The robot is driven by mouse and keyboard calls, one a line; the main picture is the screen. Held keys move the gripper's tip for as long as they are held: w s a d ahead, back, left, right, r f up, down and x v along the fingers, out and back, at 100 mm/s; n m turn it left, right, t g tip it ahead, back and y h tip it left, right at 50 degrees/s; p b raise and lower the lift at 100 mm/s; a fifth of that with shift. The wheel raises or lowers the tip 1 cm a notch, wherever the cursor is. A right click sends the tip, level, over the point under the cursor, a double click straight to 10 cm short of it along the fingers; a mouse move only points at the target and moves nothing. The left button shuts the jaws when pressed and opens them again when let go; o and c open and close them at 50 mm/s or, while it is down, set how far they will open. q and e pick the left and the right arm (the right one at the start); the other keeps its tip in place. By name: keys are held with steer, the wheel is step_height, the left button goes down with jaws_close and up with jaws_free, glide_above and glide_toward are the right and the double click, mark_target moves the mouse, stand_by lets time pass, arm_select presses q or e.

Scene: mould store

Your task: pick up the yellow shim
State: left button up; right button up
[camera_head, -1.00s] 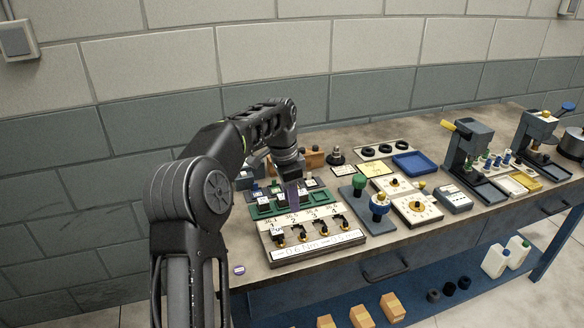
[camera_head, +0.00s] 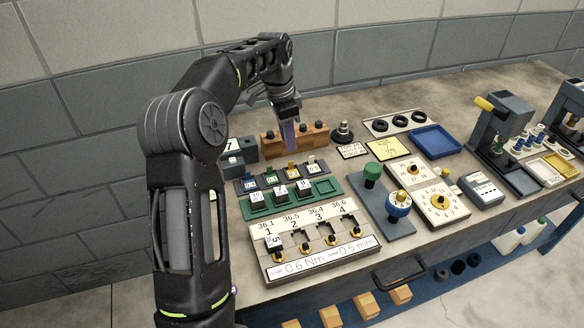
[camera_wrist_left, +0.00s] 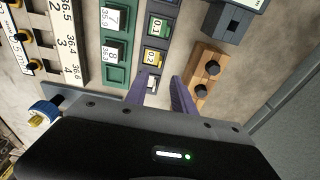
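A yellow shim tile (camera_head: 291,172) stands in the dark rack (camera_head: 238,187) behind the green tray. In the left wrist view the yellow shim (camera_wrist_left: 154,57), marked 0.2, lies just beyond my fingertips, beside the green 0.1 tile (camera_wrist_left: 158,26). My left gripper (camera_head: 289,147) points down above the bench, near the wooden block and behind the rack. In the left wrist view its purple fingers (camera_wrist_left: 157,84) are apart, with a whitish tile (camera_wrist_left: 152,82) showing between them. Whether they touch it cannot be told. My right gripper is not in view.
The wooden block with black knobs (camera_head: 316,138) is close beside my left fingers. The green tray (camera_head: 326,188) and numbered fixture (camera_head: 352,262) lie in front of the rack. Green and blue knobs on a blue plate (camera_head: 383,203) stand to the right.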

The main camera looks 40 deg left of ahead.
mark_target(290, 162)
arm_select(q)
steer(key=shift+w+d+f, duration=0.1)
steer(key=shift+w+f, duration=0.05)
steer(key=shift+f, duration=1.05)
steer(key=shift+f, duration=0.1)
steer(key=shift+f+p, duration=0.35)
step_height(290, 162, down, 4)
steer(key=shift+d+r+p, duration=0.1)
steer(key=shift+r+p, duration=0.15)
steer(key=shift+p, duration=0.3)
steer(key=shift+w+f, duration=0.15)
steer(key=shift+f, duration=0.25)
steer(key=shift+c, duration=0.5)
jaws_close()
